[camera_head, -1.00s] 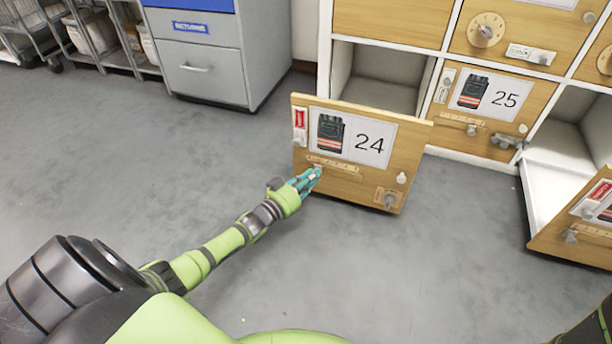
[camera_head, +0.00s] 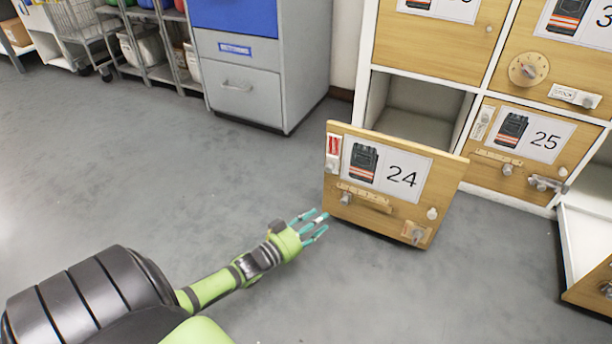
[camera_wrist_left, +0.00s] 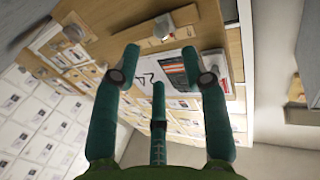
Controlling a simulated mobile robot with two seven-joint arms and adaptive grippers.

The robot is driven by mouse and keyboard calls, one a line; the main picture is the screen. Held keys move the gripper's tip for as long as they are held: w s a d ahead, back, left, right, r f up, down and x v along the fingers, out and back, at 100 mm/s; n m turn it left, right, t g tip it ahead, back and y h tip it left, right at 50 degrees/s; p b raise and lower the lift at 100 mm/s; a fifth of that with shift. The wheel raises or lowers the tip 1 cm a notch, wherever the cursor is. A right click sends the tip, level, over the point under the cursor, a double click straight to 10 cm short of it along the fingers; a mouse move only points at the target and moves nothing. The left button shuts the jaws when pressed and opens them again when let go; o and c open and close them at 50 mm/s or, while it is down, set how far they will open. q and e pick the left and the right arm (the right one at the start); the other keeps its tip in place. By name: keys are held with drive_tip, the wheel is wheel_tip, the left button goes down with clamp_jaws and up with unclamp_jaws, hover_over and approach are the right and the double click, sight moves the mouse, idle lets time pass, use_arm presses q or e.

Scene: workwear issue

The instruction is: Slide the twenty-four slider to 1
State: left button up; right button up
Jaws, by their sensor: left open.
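The wooden door marked 24 (camera_head: 447,192) stands swung out from its locker, above the grey floor. Its slider rail (camera_head: 369,199) runs below the number card, with a small knob (camera_head: 346,198) near the rail's left end. The scale marks are too small to read. My left gripper (camera_head: 314,225) is open and empty, below and left of the rail, with its teal fingers spread and apart from the knob. In the left wrist view the open fingers (camera_wrist_left: 160,80) frame the 24 card (camera_wrist_left: 148,75), which looks turned over. My right gripper is out of view.
A red-labelled fitting (camera_head: 333,152), a white knob (camera_head: 432,213) and a grey turning knob (camera_head: 417,235) also sit on door 24. Door 25 (camera_head: 520,150) is closed at the right. A grey cabinet (camera_head: 245,85) stands behind. The floor at left is clear.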

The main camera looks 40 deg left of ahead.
use_arm(q)
drive_tip(key=shift+s+a, duration=0.15)
drive_tip(key=shift+s, duration=0.8)
drive_tip(key=shift+s+a, duration=0.15)
drive_tip(key=shift+s, duration=0.75)
